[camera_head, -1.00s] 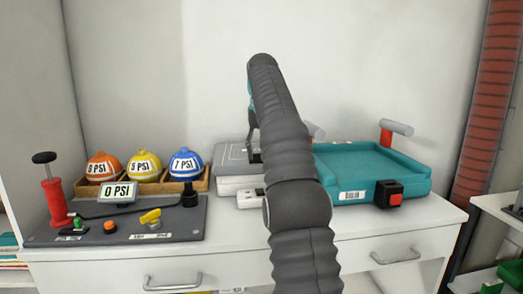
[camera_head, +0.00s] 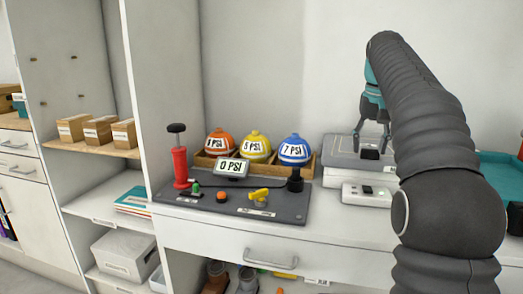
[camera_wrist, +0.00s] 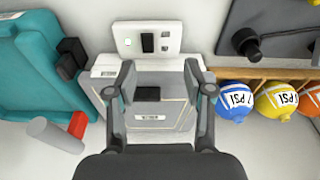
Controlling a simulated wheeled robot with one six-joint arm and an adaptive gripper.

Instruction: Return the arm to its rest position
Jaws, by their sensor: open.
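My arm rises in front of the counter at the right of the head view, with its dark ribbed sleeve bent at the top. My gripper (camera_head: 372,122) points down above a grey flat device (camera_head: 345,152). In the wrist view the two fingers of my gripper (camera_wrist: 160,85) stand wide apart with nothing between them. The grey device (camera_wrist: 180,115) lies beneath, with a small black block (camera_wrist: 147,94) on it, seen between the fingers. In the head view the sleeve hides part of the counter and of the teal tray (camera_head: 508,172).
A wooden rack (camera_head: 310,165) holds orange, yellow and blue balls marked in PSI. A dark pump panel (camera_head: 240,203) with a red cylinder (camera_head: 180,167) stands in front. A white box with a switch (camera_head: 367,193) sits by the device. Shelves with cardboard boxes (camera_head: 98,130) are at left.

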